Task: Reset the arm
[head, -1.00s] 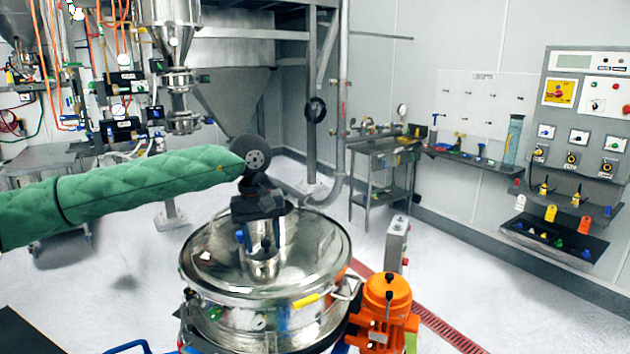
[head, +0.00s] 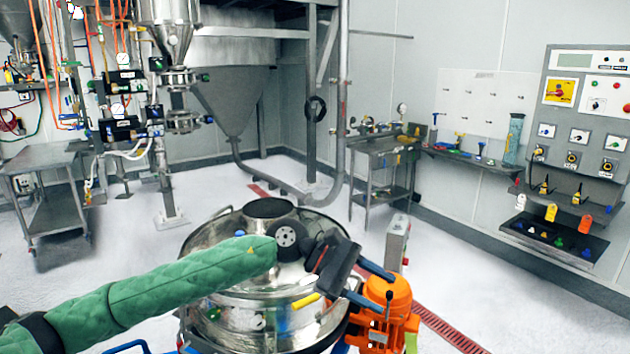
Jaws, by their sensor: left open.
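My left arm, in a green quilted sleeve, comes in from the lower left. My left gripper (head: 386,292) is open and empty, its two blue-edged fingers pointing right and slightly down. It is in front of the right side of the round steel sifter (head: 215,247) in the head view, with its fingertips overlapping the orange motor (head: 398,293). I cannot tell whether they touch it. The sifter's lid has a round opening (head: 268,208) at the top, partly bordered by my wrist. My right gripper is not in view.
A steel cart (head: 45,200) stands at the left. A grey control post (head: 397,243) stands behind the motor. A steel bench (head: 385,150) and a wall control panel (head: 585,110) are farther right. The white floor between is clear, with a red drain grate (head: 445,328).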

